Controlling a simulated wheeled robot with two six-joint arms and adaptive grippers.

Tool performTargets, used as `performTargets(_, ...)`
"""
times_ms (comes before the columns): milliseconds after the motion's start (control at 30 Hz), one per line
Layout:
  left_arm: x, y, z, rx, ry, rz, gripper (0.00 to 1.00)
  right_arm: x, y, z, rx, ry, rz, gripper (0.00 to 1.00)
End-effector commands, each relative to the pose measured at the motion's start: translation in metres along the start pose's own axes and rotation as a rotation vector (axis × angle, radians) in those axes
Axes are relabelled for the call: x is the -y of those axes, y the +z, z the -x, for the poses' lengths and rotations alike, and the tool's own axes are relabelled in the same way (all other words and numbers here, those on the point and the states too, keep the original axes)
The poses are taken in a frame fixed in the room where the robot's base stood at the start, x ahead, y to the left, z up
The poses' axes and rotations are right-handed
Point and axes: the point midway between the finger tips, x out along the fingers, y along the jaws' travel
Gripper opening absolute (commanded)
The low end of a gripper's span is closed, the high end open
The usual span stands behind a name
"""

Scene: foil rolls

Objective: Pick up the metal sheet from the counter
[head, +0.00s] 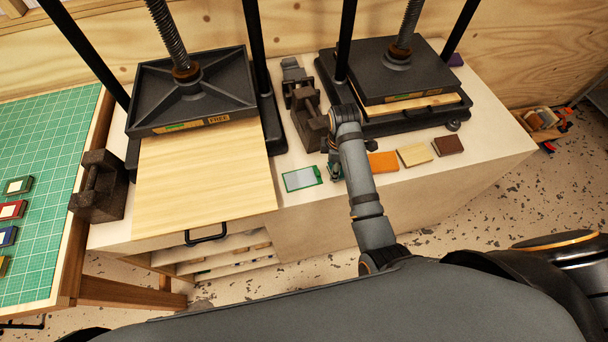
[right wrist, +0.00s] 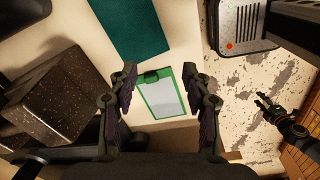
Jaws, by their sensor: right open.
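The metal sheet (head: 302,180) is a thin pale grey-white plate with a green border and a small tab. It lies flat near the counter's front edge. In the right wrist view the sheet (right wrist: 165,98) lies between the fingertips in the picture, with its dark clip-like tab at the upper end. My right gripper (right wrist: 164,84) is open and empty above it. In the head view the right gripper (head: 334,168) is small and partly hidden by its own arm, just right of the sheet. What seems to be my left gripper (right wrist: 266,104) shows over the floor; its jaws are unclear.
The counter (head: 294,218) carries two screw presses, the left with a wooden board (head: 200,180) sticking out. Dark iron weights (head: 308,118) stand behind the sheet. A teal piece (right wrist: 128,25) lies beside it. Orange (head: 383,162), tan and brown pieces lie further right.

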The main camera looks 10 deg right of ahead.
Motion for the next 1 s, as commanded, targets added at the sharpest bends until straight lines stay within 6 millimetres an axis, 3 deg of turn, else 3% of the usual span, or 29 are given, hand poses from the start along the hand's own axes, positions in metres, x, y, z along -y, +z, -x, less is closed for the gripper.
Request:
performTargets(33,0.001,0.003,0.004,0.004,-0.001,-0.001,0.40,-0.010,-0.012,0.016,-0.007,-0.011,0.088,0.49)
performTargets(133,0.003,0.003,0.006,0.005,-0.003,-0.001,0.40,-0.021,-0.029,0.036,-0.012,-0.039,0.258,0.49)
performTargets(333,0.005,-0.003,0.007,-0.003,-0.005,-0.002,0.40,-0.026,-0.038,0.046,-0.013,-0.061,0.368,0.49)
performTargets(700,0.005,-0.005,0.018,-0.005,-0.005,-0.002,0.40,-0.022,-0.038,-0.003,-0.014,-0.060,0.365,0.49)
performTargets(867,0.005,-0.005,0.019,-0.005,-0.005,-0.002,0.40,-0.022,-0.038,-0.007,-0.014,-0.059,0.364,0.49)
performTargets(1000,0.005,-0.007,0.033,-0.005,-0.004,-0.001,0.40,-0.017,-0.039,-0.024,-0.012,-0.063,0.364,0.49)
